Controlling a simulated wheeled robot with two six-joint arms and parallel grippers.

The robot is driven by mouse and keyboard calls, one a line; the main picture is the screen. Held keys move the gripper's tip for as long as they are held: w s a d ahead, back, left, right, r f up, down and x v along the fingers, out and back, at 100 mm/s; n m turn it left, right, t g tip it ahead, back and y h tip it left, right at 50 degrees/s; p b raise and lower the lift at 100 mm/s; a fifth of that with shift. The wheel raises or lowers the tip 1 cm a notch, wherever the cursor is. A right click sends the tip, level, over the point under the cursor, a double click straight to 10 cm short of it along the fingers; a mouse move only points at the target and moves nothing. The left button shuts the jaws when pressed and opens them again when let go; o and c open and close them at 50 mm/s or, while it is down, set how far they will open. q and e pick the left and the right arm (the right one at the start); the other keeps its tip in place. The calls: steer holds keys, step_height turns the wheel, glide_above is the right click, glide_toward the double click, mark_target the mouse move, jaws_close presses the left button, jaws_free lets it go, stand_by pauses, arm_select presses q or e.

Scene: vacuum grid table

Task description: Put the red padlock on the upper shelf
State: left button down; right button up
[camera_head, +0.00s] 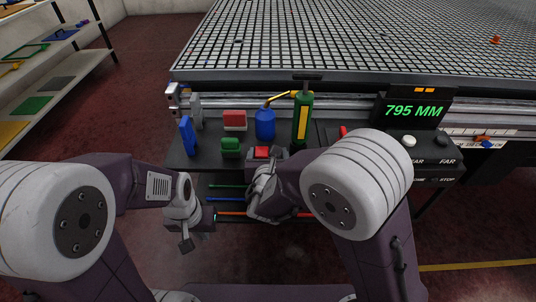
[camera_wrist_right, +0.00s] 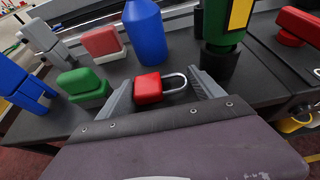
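The red padlock (camera_wrist_right: 148,88) has a silver shackle (camera_wrist_right: 175,83) pointing right in the right wrist view. It lies between the two fingers of my right gripper (camera_wrist_right: 164,88), which are apart with small gaps at both sides. The padlock's red top also shows in the head view (camera_head: 262,152), just beyond my right gripper (camera_head: 264,175). The dark upper shelf (camera_head: 205,152) is under and around it; whether the padlock touches it is unclear. My left gripper (camera_head: 186,241) hangs low at the left, away from the shelf, and its finger opening is not clear.
On the upper shelf stand a green block (camera_head: 230,148), a red-and-white block (camera_head: 235,120), a blue bottle (camera_head: 265,124), a green cylinder (camera_head: 302,118) and a blue piece (camera_head: 187,136). A control panel (camera_head: 415,140) is at the right. Coloured rods (camera_head: 228,199) lie on a lower level.

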steer(key=shift+o, duration=1.2)
steer(key=shift+r, duration=0.25)
steer(key=p+v, duration=0.3)
steer(key=v, duration=0.9)
